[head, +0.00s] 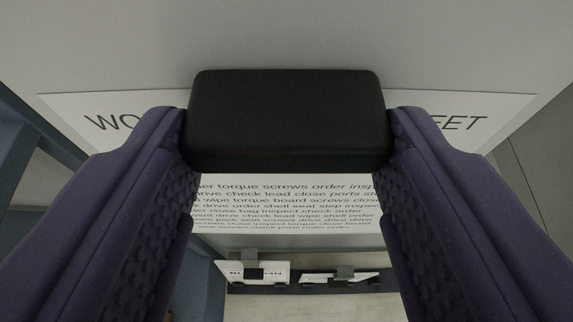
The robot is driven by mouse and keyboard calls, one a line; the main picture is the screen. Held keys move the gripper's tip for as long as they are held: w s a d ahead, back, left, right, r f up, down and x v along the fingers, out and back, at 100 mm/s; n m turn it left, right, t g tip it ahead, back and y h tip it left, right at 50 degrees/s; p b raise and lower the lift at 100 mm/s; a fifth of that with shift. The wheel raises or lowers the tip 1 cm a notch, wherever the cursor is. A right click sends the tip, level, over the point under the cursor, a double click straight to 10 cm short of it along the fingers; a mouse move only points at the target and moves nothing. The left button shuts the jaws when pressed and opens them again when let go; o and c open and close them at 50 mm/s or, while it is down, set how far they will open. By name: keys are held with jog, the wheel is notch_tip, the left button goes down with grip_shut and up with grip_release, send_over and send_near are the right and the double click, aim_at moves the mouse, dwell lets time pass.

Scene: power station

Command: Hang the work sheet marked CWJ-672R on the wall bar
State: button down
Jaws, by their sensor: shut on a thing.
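My gripper (287,135) is shut on a black block (287,115), with one purple finger pressed on each side of it. A white work sheet (285,210) shows behind the block and fingers. Its heading is partly covered: "WO" shows at the left and "EET" at the right. Lines of printed text show between the fingers. The block looks like the sheet's clip or holder, but their join is hidden. I cannot read CWJ-672R anywhere; any mark may be covered.
Beyond the sheet's lower edge, a dark bar (305,287) with round knobs runs across. Two white cards with grey clips, a left one (237,270) and a right one (318,278), are at it. Blue-grey framing (30,150) stands at the left. A plain grey surface fills the top.

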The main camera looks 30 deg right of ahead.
aim_at(286, 105)
jog(key=w+d+b, duration=0.2)
jog(key=w, duration=0.1)
jog(key=shift+w+f, duration=0.1)
jog(key=shift+w, duration=0.15)
jog(key=shift+f+b, duration=0.5)
jog(key=shift+b, duration=0.35)
jog(key=shift+c, duration=1)
grip_release()
